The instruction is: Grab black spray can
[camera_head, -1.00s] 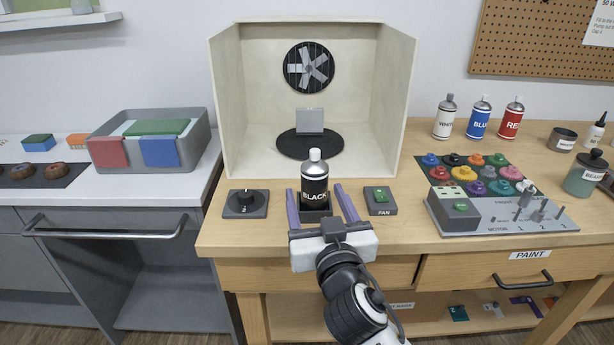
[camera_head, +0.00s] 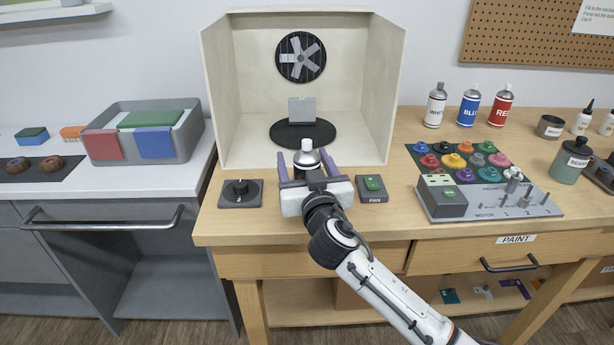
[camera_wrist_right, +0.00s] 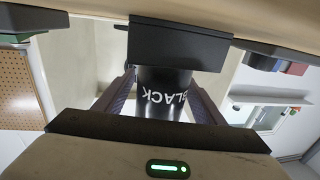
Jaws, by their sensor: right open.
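The black spray can (camera_head: 307,162) stands upright at the front of the spray booth. Its silver top and white cap show in the head view; its lower part is hidden behind my right gripper (camera_head: 304,158). In the right wrist view the can (camera_wrist_right: 163,97) appears upside down with its BLACK label, between the two purple fingers of my right gripper (camera_wrist_right: 163,100). The fingers are open, one on each side of the can, with small gaps. The can's base sits at a black holder (camera_wrist_right: 178,46). My left gripper is not in view.
A dial box (camera_head: 240,193) stands left of the gripper and a FAN switch box (camera_head: 371,189) close on its right. The booth (camera_head: 216,110) is behind. White (camera_head: 436,108), blue (camera_head: 469,108) and red (camera_head: 501,106) cans stand at the right.

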